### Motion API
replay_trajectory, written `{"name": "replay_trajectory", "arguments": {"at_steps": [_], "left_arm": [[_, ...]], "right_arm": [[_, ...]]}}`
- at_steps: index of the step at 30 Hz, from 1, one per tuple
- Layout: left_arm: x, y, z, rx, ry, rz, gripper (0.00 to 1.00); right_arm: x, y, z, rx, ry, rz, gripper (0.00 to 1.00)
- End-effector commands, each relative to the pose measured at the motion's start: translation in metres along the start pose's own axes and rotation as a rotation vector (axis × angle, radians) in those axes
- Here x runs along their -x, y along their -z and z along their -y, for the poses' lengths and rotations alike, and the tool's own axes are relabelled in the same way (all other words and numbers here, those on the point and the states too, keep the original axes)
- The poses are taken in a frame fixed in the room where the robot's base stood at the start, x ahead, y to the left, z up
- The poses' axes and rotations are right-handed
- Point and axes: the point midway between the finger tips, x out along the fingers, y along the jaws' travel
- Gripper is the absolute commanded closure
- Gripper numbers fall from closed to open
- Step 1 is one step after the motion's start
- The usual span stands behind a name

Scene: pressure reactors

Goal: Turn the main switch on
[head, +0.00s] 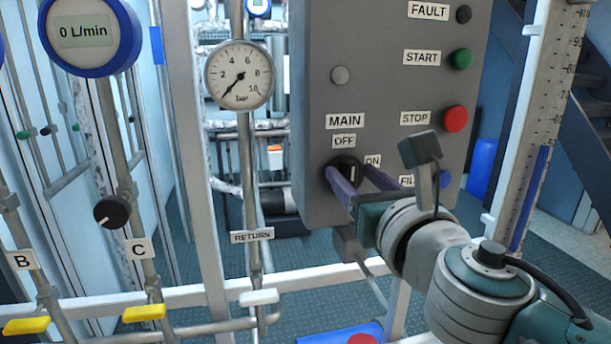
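The main switch (351,171) is a black rotary knob on the grey control box (390,90), under the MAIN and OFF labels. An ON label sits to its upper right. The knob's white mark stands about upright, toward OFF. My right gripper (350,174) reaches in from the lower right. Its two purple fingers lie one on each side of the knob, with the tips close to it. I cannot tell whether they press on it. The lower part of the knob is partly hidden by the fingers. My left gripper is not in view.
The box also carries a black FAULT lamp (464,14), a green START button (461,58), a red STOP button (455,118) and a blue button (446,180) close to my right wrist. A pressure gauge (239,75) and pipes with yellow valve handles (144,313) stand to the left.

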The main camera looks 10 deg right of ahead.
Motion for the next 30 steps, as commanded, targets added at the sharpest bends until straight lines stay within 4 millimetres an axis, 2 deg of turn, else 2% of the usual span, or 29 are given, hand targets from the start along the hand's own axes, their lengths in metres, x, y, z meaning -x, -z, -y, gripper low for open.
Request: {"name": "replay_trajectory", "arguments": {"at_steps": [2,13,30], "left_arm": [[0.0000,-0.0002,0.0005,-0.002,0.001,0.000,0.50],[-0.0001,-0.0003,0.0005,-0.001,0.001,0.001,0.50],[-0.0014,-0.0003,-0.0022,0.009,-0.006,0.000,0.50]], "right_arm": [[0.0002,0.0001,0.0000,0.000,0.000,0.000,0.57],[0.0004,0.0002,0.0000,0.000,0.000,0.000,0.99],[0.0004,0.0007,0.0005,-0.029,0.001,0.000,1.00]]}}
